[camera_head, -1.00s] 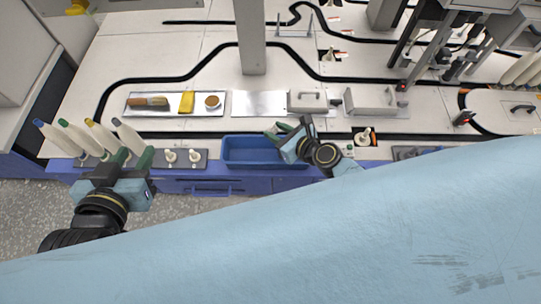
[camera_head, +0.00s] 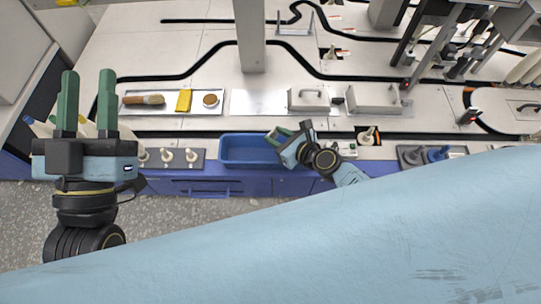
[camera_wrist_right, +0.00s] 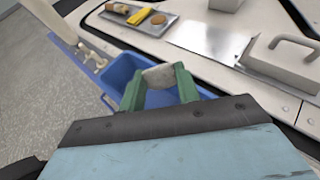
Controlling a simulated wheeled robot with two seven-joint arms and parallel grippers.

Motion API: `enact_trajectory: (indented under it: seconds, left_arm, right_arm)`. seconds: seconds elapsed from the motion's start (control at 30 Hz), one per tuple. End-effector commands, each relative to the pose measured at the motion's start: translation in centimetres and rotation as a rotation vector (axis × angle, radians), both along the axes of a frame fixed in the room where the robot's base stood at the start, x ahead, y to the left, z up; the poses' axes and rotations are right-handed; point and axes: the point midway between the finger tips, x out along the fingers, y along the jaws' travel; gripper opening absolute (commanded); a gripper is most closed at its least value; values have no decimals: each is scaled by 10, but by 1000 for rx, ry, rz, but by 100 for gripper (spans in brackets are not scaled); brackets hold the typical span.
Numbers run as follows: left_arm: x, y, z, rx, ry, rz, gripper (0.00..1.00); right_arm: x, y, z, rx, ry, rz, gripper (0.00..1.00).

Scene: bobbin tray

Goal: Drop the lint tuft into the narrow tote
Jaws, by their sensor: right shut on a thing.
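A pale grey lint tuft (camera_wrist_right: 158,75) sits between the green fingertips of my right gripper (camera_wrist_right: 157,88) in the right wrist view. The gripper is shut on it. The narrow tote is a blue open box (camera_wrist_right: 118,72); it also shows in the head view (camera_head: 232,162). My right gripper (camera_head: 277,134) is over the right end of the tote in the head view, and the tuft is hard to make out there. My left gripper (camera_head: 88,74) is at the far left, fingers up and apart, open with nothing between them.
A tray (camera_head: 130,108) with a brush (camera_head: 144,100), a yellow cloth (camera_head: 184,100) and a round tin (camera_head: 210,100) lies behind the tote. White bobbins (camera_head: 167,156) stand on a grey holder left of it. A handled metal box (camera_head: 308,100) stands behind right.

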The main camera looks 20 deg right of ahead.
Motion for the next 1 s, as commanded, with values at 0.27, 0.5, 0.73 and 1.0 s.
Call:
enact_trajectory:
  seconds: [0.27,0.5,0.73,1.0]
  left_arm:
    - [-7,1,11,-29,-89,-3,36]
    - [-7,1,11,-29,-90,-3,36]
    - [-7,1,11,-28,-89,-3,36]
    - [-7,0,12,-28,-86,-3,36]
  right_arm:
    - [0,0,-5,0,0,0,12]
    - [0,0,-4,0,0,1,34]
    - [0,0,-4,0,0,1,58]
    - [-2,-1,-4,1,2,1,58]
